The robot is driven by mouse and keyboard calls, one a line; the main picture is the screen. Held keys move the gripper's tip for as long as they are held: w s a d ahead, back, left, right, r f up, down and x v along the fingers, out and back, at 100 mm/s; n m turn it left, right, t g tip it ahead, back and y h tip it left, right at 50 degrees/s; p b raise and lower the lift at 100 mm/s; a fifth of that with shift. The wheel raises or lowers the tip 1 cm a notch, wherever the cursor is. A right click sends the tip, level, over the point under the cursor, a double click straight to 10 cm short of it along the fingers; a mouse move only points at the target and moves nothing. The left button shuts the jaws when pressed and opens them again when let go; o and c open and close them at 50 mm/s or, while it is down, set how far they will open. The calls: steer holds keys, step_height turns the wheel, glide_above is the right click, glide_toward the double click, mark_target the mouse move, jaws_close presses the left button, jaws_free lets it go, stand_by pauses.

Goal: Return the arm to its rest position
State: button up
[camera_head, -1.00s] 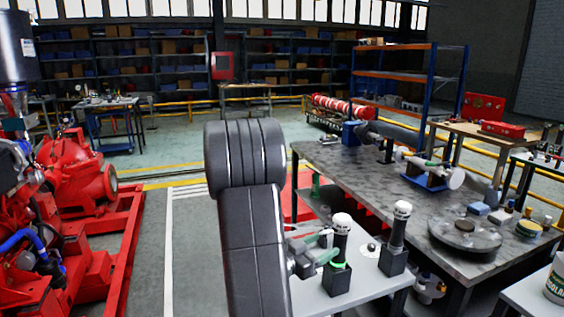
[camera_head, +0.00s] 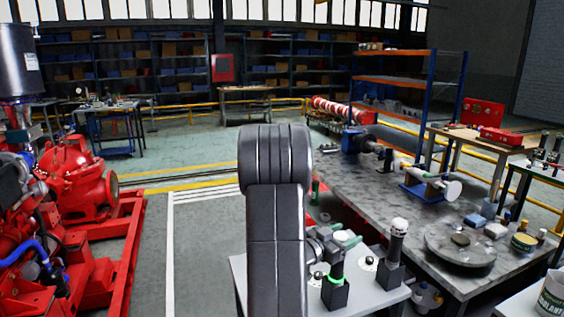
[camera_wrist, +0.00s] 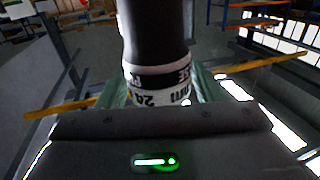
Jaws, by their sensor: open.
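My gripper (camera_head: 338,243) is at the top of a dark cylinder (camera_head: 336,268) with a green ring, standing in a black block (camera_head: 335,294) on a small pale table (camera_head: 378,300). In the wrist view, this dark cylinder with a white printed band (camera_wrist: 158,80) shows large between my green fingers (camera_wrist: 160,100). The jaws are open; whether a finger touches the cylinder cannot be told. The arm's black links cover part of the table in the head view. A second dark cylinder with a white cap (camera_head: 398,235) stands upright in its own block, just right.
A grey workbench (camera_head: 370,200) lies behind and right, with a round turntable (camera_head: 460,245) and a clamped part (camera_head: 425,185). A red pumpset (camera_head: 75,185) stands left on its red frame. Grey floor (camera_head: 205,240) between pumpset and arm is clear. A white tub (camera_head: 555,298) is at lower right.

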steer(key=shift+r+p, duration=2.45)
steer(key=shift+r, duration=1)
